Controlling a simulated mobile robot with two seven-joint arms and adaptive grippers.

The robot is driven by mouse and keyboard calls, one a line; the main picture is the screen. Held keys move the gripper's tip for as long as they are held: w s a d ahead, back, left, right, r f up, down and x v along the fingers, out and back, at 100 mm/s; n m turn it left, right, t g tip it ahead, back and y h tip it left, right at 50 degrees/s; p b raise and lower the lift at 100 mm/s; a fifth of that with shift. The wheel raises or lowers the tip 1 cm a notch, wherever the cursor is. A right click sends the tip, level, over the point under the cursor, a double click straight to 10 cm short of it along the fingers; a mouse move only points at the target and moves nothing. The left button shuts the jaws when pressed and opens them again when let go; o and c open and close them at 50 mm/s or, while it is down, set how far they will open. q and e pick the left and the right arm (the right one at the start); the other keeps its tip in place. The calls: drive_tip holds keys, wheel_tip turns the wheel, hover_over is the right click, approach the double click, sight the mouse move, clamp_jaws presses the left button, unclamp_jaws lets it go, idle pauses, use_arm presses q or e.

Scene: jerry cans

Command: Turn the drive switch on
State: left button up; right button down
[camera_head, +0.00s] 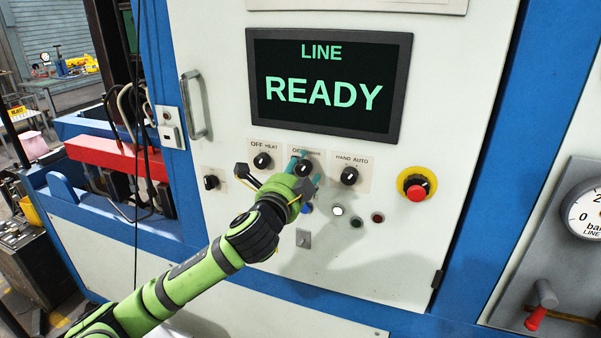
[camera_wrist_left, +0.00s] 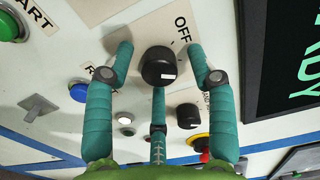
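The drive switch (camera_head: 303,168) is a black rotary knob on the white panel, the middle one in a row of three. Its label is partly hidden by my fingers, with "OFF" readable at one side. In the left wrist view the knob (camera_wrist_left: 158,67) has a white mark on its face. My left gripper (camera_head: 305,171) is open around it. In the wrist view the gripper (camera_wrist_left: 160,52) has teal fingers on both sides of the knob, with visible gaps, and a third finger below it. My right gripper is not in view.
The heat knob (camera_head: 263,160) and the hand/auto knob (camera_head: 349,175) flank the switch closely. A red emergency button (camera_head: 417,191) on a yellow base is farther right. Small push buttons sit below. A screen (camera_head: 330,84) above reads "LINE READY". A door handle (camera_head: 194,105) juts out at left.

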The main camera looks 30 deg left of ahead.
use_arm(q)
drive_tip(key=shift+s, duration=0.15)
drive_tip(key=v, duration=0.7)
drive_tip(key=shift+s, duration=0.1)
idle(0.4)
